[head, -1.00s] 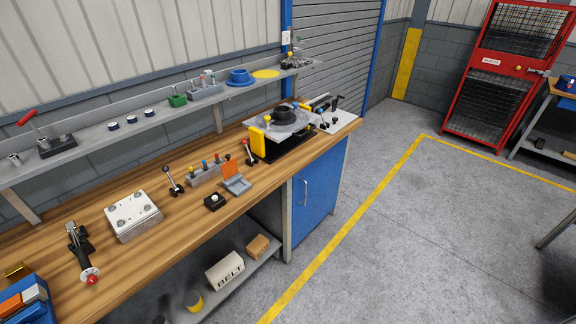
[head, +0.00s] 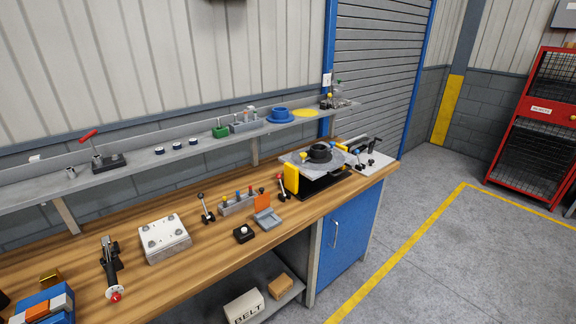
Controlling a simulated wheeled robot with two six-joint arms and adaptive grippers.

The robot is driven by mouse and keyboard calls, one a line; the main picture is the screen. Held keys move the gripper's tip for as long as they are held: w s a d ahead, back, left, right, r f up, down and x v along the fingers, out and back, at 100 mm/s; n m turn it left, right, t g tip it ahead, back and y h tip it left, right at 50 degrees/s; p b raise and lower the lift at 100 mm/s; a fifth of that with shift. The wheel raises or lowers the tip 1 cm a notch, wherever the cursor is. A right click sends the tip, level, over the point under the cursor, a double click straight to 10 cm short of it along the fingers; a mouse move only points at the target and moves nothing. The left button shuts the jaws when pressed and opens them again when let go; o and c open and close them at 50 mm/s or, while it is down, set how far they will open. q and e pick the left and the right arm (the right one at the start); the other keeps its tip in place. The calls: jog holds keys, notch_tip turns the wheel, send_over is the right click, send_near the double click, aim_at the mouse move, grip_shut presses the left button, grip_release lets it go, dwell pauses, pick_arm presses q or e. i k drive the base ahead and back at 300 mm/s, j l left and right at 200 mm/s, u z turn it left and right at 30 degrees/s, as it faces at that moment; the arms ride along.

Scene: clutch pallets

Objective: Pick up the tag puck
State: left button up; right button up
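I see no thing clearly marked as the tag puck. Three small round pucks, white with dark sides, stand in a row on the grey shelf (head: 110,177) above the bench: a left puck (head: 160,150), a middle puck (head: 177,146) and a right puck (head: 193,142). I cannot tell whether one of them is the tag puck. A black square block with a white knob (head: 243,234) sits near the bench's front edge. Neither of my grippers is in view.
The wooden bench (head: 210,255) holds a metal box (head: 164,239), a hand tool (head: 112,270), an orange-lidded case (head: 266,211) and a round-topped fixture (head: 320,154). A red mesh cage (head: 541,135) stands at the right. The floor (head: 440,260) before the bench is clear.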

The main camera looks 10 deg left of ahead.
aim_at(160, 150)
jog(key=j+u, duration=0.1)
jog(key=u, duration=0.3)
jog(key=j+u, duration=0.1)
jog(key=u, duration=0.25)
jog(key=j+u, duration=0.1)
jog(key=u, duration=0.3)
